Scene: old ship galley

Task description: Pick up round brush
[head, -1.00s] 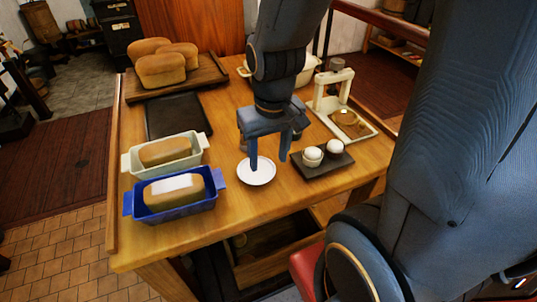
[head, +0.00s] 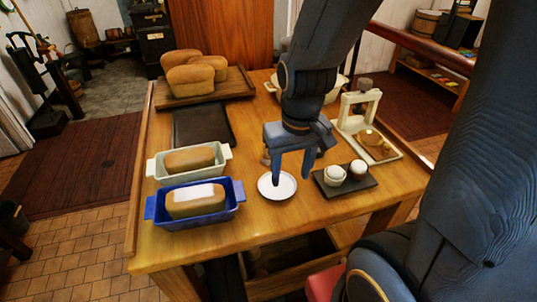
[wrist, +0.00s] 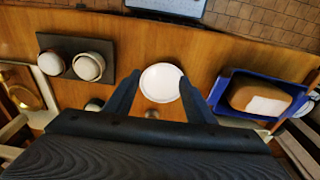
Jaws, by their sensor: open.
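I cannot pick out a round brush with certainty. A small brownish round thing (wrist: 151,113) shows between my fingers beside the white saucer (head: 277,192) in the wrist view; it is partly hidden by my gripper and may be the brush. My gripper (head: 292,178) is open and empty, pointing down over the wooden table (head: 200,245) just behind the saucer. In the wrist view my gripper (wrist: 160,80) has a finger on each side of the saucer (wrist: 160,80). A small greenish thing (wrist: 94,104) lies beyond one finger.
A dark tray (head: 326,190) with two white round pots stands right of the gripper, a cream press (head: 343,118) behind it. Blue (head: 180,221) and pale (head: 160,170) loaf pans are at left. A loaf board (head: 240,88) and dark flat tray (head: 200,127) lie further back.

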